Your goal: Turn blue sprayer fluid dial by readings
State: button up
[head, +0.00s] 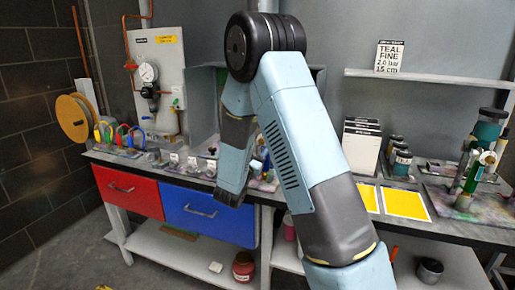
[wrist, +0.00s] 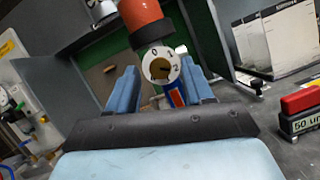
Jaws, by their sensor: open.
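In the wrist view, a round white dial face (wrist: 174,58) with a brass knob (wrist: 159,69) at its centre faces the camera; the marks 0 and 2 can be read. It belongs to a sprayer with an orange-red cup (wrist: 146,15) above and a blue part with a red stripe (wrist: 176,97) below. My gripper (wrist: 160,75) is open, its light-blue fingers left and right of the dial. I cannot tell whether they touch it. In the head view my arm hides most of this area, and the dial cannot be made out.
A card (head: 390,56) reading TEAL FINE, 2.0 bar, 15 cm stands on the shelf. A pressure gauge (head: 148,72) hangs on the left panel. Yellow sheets (head: 404,203) lie on the bench. Another sprayer stand (head: 478,160) is at right. A red-topped block (wrist: 302,100) is right of my gripper.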

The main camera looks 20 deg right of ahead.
jog(key=shift+c, duration=0.4)
grip_shut()
jog(key=shift+a, duration=0.1)
jog(key=shift+n, duration=0.3)
jog(key=n+t+y, duration=0.1)
jog(key=n, duration=0.2)
jog(key=n+t+y, duration=0.1)
jog(key=n+y, duration=0.1)
jog(key=n, duration=0.2)
jog(key=shift+s+d+n+t, duration=0.15)
jog(key=shift+d+n+t, duration=0.05)
jog(key=shift+n+t, duration=0.1)
jog(key=n+y, duration=0.2)
jog(key=n, duration=0.2)
jog(key=n+y, duration=0.2)
jog(key=n, duration=0.2)
jog(key=shift+s+d+r+n+t+y, duration=0.2)
jog(key=shift+n+t+y, duration=0.1)
jog(key=shift+t+y, duration=0.1)
jog(key=shift+a, duration=0.1)
